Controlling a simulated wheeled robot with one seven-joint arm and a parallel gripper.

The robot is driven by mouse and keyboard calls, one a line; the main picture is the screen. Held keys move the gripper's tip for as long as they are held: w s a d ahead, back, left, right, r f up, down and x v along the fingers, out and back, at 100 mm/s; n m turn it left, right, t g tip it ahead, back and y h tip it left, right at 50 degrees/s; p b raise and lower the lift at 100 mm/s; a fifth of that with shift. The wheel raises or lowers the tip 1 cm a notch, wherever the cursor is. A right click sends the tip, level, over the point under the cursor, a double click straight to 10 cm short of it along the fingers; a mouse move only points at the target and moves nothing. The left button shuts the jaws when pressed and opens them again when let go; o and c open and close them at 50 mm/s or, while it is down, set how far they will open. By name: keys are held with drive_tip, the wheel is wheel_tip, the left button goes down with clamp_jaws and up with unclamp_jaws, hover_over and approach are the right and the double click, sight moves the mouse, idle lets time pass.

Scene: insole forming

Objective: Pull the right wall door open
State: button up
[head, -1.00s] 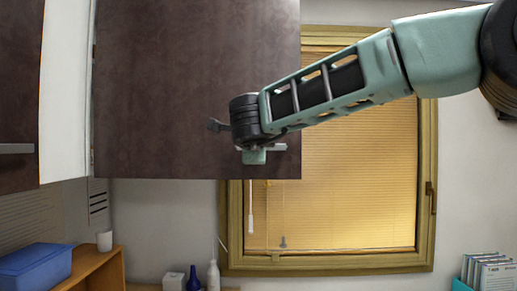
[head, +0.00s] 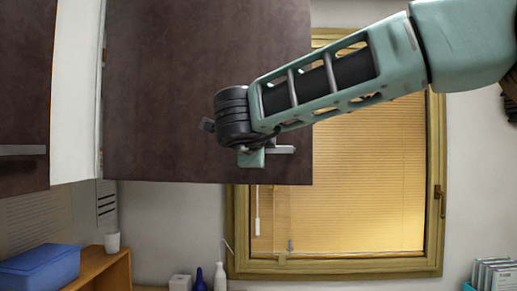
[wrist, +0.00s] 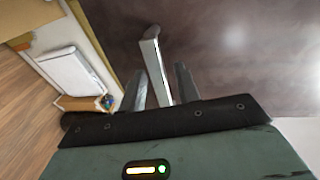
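The right wall door (head: 180,100) is a large dark brown panel. Its right part covers some of the window. A grey bar handle (head: 285,150) sits near its lower right and shows in the wrist view (wrist: 152,60) too. My gripper (head: 253,158) is at the handle, seen partly behind my dark wrist joint. In the wrist view the two grey fingers (wrist: 160,88) stand apart, one on each side of the handle bar, with gaps visible. The door fills the upper right there. I cannot tell how far the door stands from its cabinet.
Another dark door (head: 22,90) with a bar handle and a white panel (head: 77,90) stand to the left. A window (head: 350,200) is behind the right door.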

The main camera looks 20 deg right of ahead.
drive_tip(key=shift+d+f, duration=0.1)
drive_tip(key=b+v, duration=0.7)
drive_tip(key=v, duration=1)
